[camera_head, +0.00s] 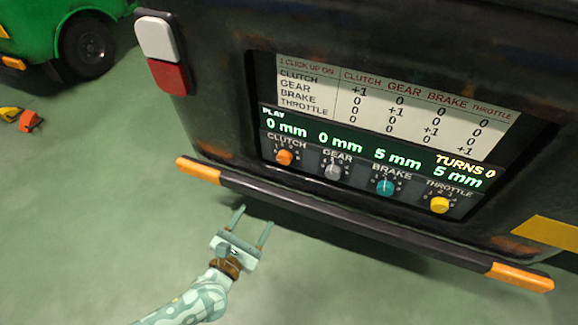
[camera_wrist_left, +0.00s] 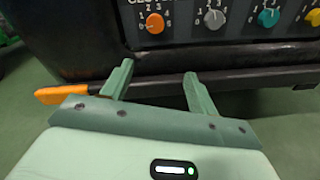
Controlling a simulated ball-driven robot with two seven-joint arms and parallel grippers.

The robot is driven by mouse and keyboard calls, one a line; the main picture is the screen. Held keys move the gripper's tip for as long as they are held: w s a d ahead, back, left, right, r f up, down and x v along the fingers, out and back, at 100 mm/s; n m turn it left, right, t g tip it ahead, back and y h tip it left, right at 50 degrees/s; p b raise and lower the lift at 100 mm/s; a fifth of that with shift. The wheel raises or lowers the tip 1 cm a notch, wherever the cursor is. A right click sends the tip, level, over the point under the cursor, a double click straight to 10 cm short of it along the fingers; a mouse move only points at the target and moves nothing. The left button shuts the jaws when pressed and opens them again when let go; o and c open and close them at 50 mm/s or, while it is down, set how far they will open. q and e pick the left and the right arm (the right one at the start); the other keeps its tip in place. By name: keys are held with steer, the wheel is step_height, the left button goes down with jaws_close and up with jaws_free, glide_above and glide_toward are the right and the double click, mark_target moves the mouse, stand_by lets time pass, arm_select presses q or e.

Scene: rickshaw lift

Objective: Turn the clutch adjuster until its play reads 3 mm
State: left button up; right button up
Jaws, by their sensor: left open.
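The clutch adjuster is an orange knob (camera_head: 285,157) at the left end of the panel's knob row; it also shows in the left wrist view (camera_wrist_left: 155,23). The play display (camera_head: 287,128) above it reads 0 mm for clutch. Gear reads 0 mm, brake 5 mm, throttle 5 mm, and turns 0. My left gripper (camera_head: 251,228) is open and empty, in front of and below the bumper in the head view. In the left wrist view its fingers (camera_wrist_left: 158,82) point toward the bumper below the knobs, apart from them. My right gripper is not in view.
A grey gear knob (camera_head: 332,171), teal brake knob (camera_head: 385,187) and yellow throttle knob (camera_head: 439,205) sit right of the clutch knob. A dark bumper (camera_head: 330,217) with orange ends juts out below the panel. A chart (camera_head: 395,105) is above.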

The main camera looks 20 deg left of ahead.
mark_target(283, 161)
arm_select(q)
steer(key=w+n+b, duration=0.1)
steer(key=w, duration=0.5)
steer(key=w+n+b, duration=0.1)
steer(key=w+b, duration=0.1)
steer(key=w, duration=0.4)
steer(key=w+r+n+b, duration=0.1)
steer(key=w+b, duration=0.1)
steer(key=w, duration=0.3)
steer(key=shift+w+d+n+t+y, duration=0.2)
steer(key=shift+w+n+t+y, duration=0.1)
steer(key=shift+w+t, duration=0.1)
steer(key=shift+w, duration=0.25)
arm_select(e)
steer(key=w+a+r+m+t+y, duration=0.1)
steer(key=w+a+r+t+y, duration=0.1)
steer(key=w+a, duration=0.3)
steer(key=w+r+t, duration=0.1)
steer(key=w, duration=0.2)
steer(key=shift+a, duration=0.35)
arm_select(q)
steer(key=shift+r, duration=0.1)
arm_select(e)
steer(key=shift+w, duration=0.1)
arm_select(q)
steer(key=c, duration=1)
